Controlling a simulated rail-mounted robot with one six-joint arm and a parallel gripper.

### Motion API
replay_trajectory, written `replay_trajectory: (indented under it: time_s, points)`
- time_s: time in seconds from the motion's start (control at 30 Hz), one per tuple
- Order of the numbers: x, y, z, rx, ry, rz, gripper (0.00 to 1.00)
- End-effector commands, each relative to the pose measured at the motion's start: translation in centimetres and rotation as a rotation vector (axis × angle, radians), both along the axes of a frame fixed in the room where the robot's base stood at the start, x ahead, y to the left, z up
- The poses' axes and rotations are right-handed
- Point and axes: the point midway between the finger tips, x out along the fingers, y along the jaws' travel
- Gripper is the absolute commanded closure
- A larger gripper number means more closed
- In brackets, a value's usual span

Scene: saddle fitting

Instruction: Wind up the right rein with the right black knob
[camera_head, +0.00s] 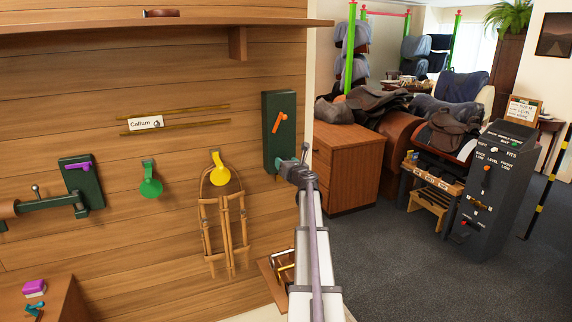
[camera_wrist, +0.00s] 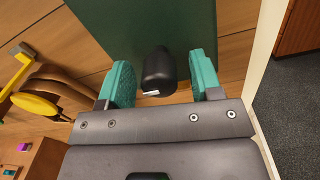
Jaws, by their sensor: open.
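A black knob (camera_wrist: 158,72) with a small white mark sits at the lower part of a dark green block in the wrist view. My gripper (camera_wrist: 164,80) is open, with one teal finger on each side of the knob and a visible gap at both sides. In the head view my gripper (camera_head: 296,166) is by the bottom end of the green wall block (camera_head: 277,148), which carries an orange lever (camera_head: 279,122). The knob is hidden there. Tan leather straps (camera_head: 228,235) hang on the wall under a yellow hook (camera_head: 219,172); I cannot tell which is the right rein.
A green hook (camera_head: 150,181) and another green block (camera_head: 84,184) with a purple lever are farther left on the plank wall. A shelf (camera_head: 170,25) runs above. A wooden cabinet (camera_head: 347,172) and a dark control box (camera_head: 492,195) stand to the right, with open carpet between.

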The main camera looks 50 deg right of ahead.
Motion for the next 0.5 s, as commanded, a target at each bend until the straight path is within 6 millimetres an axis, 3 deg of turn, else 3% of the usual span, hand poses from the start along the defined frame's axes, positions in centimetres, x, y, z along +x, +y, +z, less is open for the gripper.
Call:
replay_trajectory:
  time_s: [0.4, 0.5]
  points:
    - [-8.3, 3.9, -0.1, 0.000, 0.000, -0.002, 0.41]
    - [-9.4, 4.3, -0.1, 0.000, 0.000, -0.001, 0.41]
